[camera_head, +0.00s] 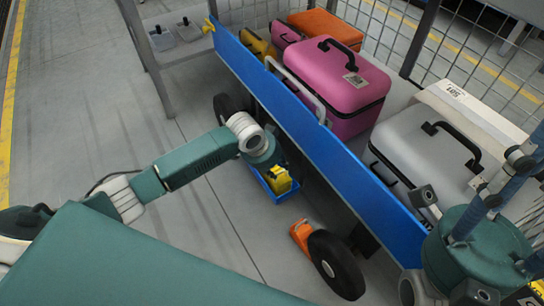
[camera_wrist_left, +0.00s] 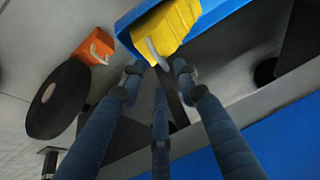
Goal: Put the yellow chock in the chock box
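The yellow chock (camera_head: 278,179) sits in the blue chock box (camera_head: 262,184) on the floor beside the cart. In the left wrist view the yellow chock (camera_wrist_left: 172,22) has a grey handle and lies within the blue box (camera_wrist_left: 222,12). My right gripper (camera_head: 500,190) is at the right edge by the grey case, fingers apart, and no held object shows.
The cart has a blue side board (camera_head: 300,125) over the box. A pink case (camera_head: 345,85) and a grey case (camera_head: 420,145) stand on it. An orange chock (camera_head: 300,237) is on the floor against a black wheel (camera_head: 335,265). The floor at left is clear.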

